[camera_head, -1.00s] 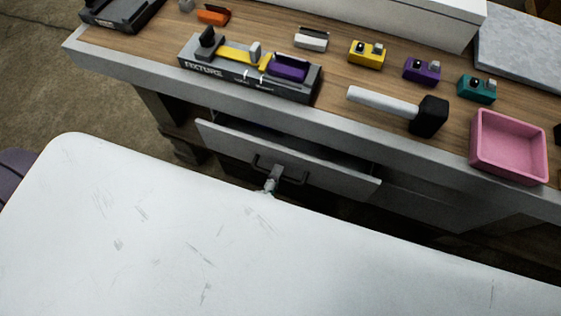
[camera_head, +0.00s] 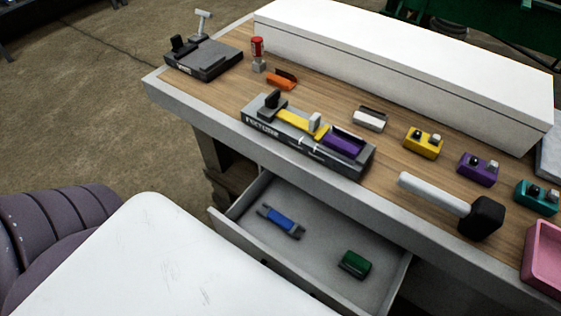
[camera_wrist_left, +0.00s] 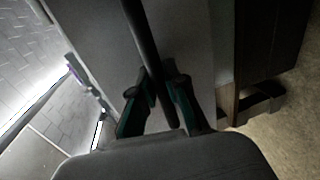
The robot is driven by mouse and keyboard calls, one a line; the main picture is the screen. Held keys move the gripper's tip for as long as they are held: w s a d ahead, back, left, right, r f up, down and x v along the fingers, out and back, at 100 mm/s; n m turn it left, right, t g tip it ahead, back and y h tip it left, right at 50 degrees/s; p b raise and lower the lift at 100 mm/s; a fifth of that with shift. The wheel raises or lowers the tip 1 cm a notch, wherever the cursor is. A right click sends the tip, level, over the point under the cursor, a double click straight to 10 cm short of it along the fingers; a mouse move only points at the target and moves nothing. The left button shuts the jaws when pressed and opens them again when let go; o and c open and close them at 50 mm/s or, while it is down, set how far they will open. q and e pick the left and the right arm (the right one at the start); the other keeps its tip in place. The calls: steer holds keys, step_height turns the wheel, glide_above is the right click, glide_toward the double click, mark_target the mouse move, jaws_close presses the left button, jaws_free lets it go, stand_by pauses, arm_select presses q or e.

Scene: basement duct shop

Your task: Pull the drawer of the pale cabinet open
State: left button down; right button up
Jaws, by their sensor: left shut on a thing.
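The pale cabinet (camera_head: 240,138) is a bench with a wooden top. Its drawer (camera_head: 310,233) stands well open, its inside showing in the head view. A blue piece (camera_head: 281,220) and a green piece (camera_head: 355,264) lie apart on its floor. In the left wrist view, my left gripper (camera_wrist_left: 162,108) is shut on the drawer's dark bar handle (camera_wrist_left: 143,38), in front of the grey drawer front (camera_wrist_left: 190,45). In the head view, my white body covers the handle and left gripper. My right gripper is in neither current view.
A long white box (camera_head: 400,68) stands behind. Floor is clear at left.

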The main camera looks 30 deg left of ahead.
arm_select(q)
steer(key=c, duration=1.2)
jaws_free()
steer(key=v, duration=1.2)
steer(key=shift+f, duration=0.1)
